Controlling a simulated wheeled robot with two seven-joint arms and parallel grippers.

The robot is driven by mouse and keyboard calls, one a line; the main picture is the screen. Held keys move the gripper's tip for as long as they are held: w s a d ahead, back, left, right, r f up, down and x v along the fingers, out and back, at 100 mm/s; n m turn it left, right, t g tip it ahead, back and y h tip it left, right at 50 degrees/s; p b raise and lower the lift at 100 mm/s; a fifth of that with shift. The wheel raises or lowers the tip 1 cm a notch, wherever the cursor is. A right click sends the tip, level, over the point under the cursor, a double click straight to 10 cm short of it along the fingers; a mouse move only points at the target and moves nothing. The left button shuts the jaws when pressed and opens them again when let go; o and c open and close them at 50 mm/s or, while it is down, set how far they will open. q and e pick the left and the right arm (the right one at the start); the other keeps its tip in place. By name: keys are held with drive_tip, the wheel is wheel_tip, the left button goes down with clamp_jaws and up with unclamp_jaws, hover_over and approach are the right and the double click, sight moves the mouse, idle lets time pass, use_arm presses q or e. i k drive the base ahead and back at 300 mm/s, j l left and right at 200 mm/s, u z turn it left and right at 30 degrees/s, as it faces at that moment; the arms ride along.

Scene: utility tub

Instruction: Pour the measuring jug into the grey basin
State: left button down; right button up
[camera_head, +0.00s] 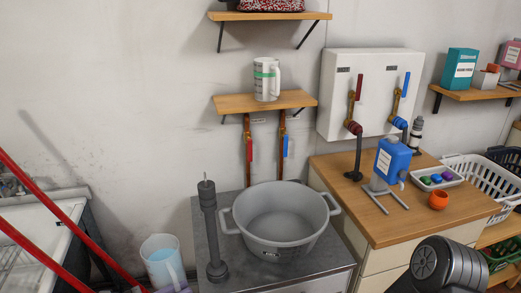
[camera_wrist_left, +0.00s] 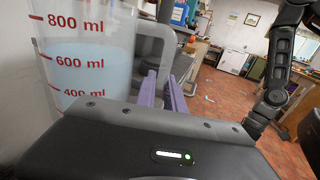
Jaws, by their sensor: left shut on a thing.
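The measuring jug (camera_head: 160,258) is clear with pale blue liquid in it, at the lower left of the head view. In the left wrist view the jug (camera_wrist_left: 85,50) shows red marks, with the liquid a little above 600 ml; it looks upright. My left gripper (camera_head: 180,289) has purple fingers and is shut on the jug's handle; the fingers also show in the left wrist view (camera_wrist_left: 163,92). The grey basin (camera_head: 284,250) is a round two-handled tub on the metal-topped stand, right of the jug and apart from it. My right gripper is not seen.
A dark upright post (camera_head: 211,232) stands between jug and basin. A white mug with a green band (camera_head: 266,90) sits on the wall shelf (camera_head: 235,104) above the basin. A wooden counter (camera_head: 425,215) right of the basin holds a blue bottle (camera_head: 391,160) and an orange cup (camera_head: 438,200).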

sight(281, 223)
drive_tip(key=l+u, duration=0.1)
drive_tip(key=u, duration=0.3)
drive_tip(key=l+u, duration=0.1)
drive_tip(key=u, duration=0.75)
drive_tip(key=k+l+u, duration=0.1)
drive_tip(key=u, duration=0.35)
drive_tip(key=k+l+u, duration=0.2)
drive_tip(key=u, duration=0.25)
drive_tip(key=k+u, duration=0.4)
drive_tip(key=k+z, duration=0.25)
drive_tip(key=z, duration=0.15)
drive_tip(key=k+l+z, duration=0.2)
drive_tip(key=z, duration=0.2)
drive_tip(key=k+z, duration=0.1)
drive_tip(key=z, duration=0.25)
drive_tip(key=l+z, duration=0.15)
drive_tip(key=z, duration=0.2)
drive_tip(key=k+l+z, duration=0.1)
drive_tip(key=z, duration=0.25)
